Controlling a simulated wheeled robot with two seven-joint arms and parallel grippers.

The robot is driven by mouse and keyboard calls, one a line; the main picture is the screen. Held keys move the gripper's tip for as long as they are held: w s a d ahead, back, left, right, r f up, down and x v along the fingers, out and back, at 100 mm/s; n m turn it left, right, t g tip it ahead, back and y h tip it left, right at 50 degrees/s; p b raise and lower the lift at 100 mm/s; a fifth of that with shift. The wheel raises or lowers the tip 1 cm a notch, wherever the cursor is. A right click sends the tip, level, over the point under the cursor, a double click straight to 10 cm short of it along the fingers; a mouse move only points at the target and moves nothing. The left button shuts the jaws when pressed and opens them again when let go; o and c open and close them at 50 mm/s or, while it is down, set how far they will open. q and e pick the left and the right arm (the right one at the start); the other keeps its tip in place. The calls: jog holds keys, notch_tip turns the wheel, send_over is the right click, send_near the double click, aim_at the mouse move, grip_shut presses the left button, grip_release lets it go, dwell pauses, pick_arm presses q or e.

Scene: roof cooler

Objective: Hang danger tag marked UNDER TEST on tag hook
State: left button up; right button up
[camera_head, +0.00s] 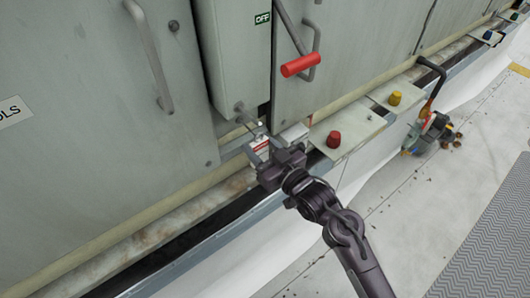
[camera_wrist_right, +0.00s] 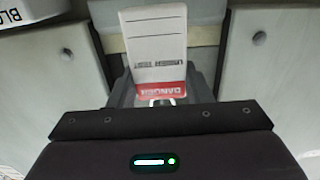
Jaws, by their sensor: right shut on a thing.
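The danger tag (camera_wrist_right: 157,45) is white with a red DANGER band and reads UNDER TEST, upside down in the right wrist view. In the head view the tag (camera_head: 261,144) shows small between the fingers. My right gripper (camera_head: 262,149) is shut on it, and its fingers (camera_wrist_right: 160,100) hold the red end, where a small pale loop shows. A thin metal rod, which looks like the tag hook (camera_head: 247,120), sticks out below the grey box marked OFF, just above the gripper. I cannot tell whether tag and hook touch. My left gripper is out of view.
The grey OFF box (camera_head: 232,55) and cabinet doors with handles stand behind. A red-grip lever (camera_head: 300,65) is to the right. A red knob (camera_head: 334,139) and a yellow knob (camera_head: 394,98) sit on ledge plates.

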jog(key=shift+b+x, duration=0.45)
jog(key=shift+x, duration=0.35)
jog(key=shift+w+a+f, duration=0.25)
jog(key=shift+w+f, duration=0.1)
jog(key=shift+w+a+f, duration=0.1)
jog(key=o, duration=1)
jog(key=shift+o, duration=0.2)
